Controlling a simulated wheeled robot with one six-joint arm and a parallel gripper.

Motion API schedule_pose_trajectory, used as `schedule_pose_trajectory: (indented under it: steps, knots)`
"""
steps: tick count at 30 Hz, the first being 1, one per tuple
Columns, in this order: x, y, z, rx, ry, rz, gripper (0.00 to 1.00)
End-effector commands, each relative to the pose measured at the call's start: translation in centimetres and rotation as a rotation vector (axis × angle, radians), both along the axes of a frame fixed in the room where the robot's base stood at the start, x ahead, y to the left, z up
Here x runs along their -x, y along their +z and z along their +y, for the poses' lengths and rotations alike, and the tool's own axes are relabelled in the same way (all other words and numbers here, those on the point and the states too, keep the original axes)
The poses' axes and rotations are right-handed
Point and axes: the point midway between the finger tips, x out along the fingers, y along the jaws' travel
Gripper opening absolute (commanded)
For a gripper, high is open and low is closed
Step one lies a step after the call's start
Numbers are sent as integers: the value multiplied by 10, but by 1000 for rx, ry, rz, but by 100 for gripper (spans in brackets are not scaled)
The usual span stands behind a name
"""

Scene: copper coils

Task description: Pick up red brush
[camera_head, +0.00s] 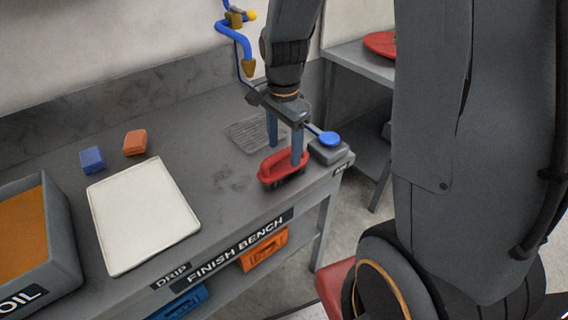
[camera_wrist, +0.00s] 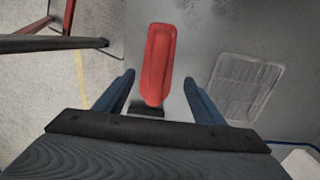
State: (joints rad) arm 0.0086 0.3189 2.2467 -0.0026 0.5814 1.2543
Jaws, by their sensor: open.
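The red brush (camera_head: 281,171) lies on the finish bench near its front right edge, red back up with a dark underside. My gripper (camera_head: 285,155) points down over it in the head view, its two blue fingers apart. One finger partly covers the brush in that view. In the wrist view the red brush (camera_wrist: 158,62) lies ahead of and between the open fingers of my gripper (camera_wrist: 158,80). Neither finger visibly grips it. Whether a finger touches it I cannot tell.
A grey box with a blue button (camera_head: 329,139) stands close right of the brush. A ribbed mat (camera_head: 245,136) lies behind. A white tray (camera_head: 143,214), a blue block (camera_head: 92,160), an orange block (camera_head: 135,142) and an oil bin (camera_head: 62,235) are at left.

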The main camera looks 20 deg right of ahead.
Motion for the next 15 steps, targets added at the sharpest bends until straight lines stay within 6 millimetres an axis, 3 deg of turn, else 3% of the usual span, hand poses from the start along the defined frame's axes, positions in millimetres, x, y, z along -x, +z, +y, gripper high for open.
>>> schedule_pose_trajectory:
  steps: [15]
  knots:
    - [8,-53,4,0,3,1,63]
